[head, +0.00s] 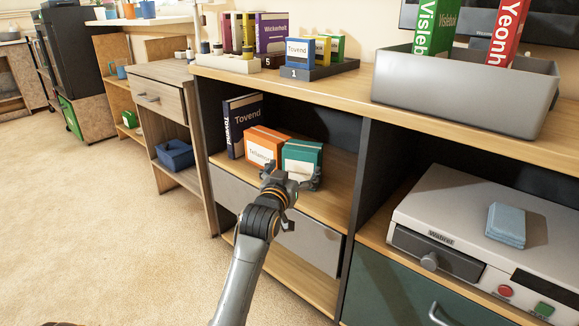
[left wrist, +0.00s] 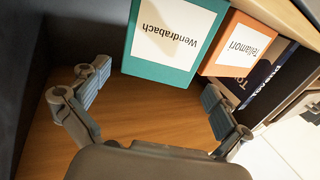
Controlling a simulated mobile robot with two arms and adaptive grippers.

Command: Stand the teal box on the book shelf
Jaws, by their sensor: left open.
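The teal box (head: 304,157), with a white label, stands upright on the shelf of the open cabinet compartment (head: 336,192). It is to the right of an orange box (head: 266,145) and close beside it. In the left wrist view the teal box (left wrist: 172,36) reads "Wendrabach", upside down. My left gripper (head: 293,176) is in front of the teal box, covering its lower part in the head view. In the left wrist view its fingers (left wrist: 153,92) are spread wide with nothing between them, and the box is just beyond. My right gripper is not in view.
A dark blue "Tovend" book (head: 243,125) stands left of the orange box. A dark divider (head: 354,165) bounds the compartment on the right. The top board above carries small books and a grey bin (head: 464,92). The shelf in front of the boxes is bare.

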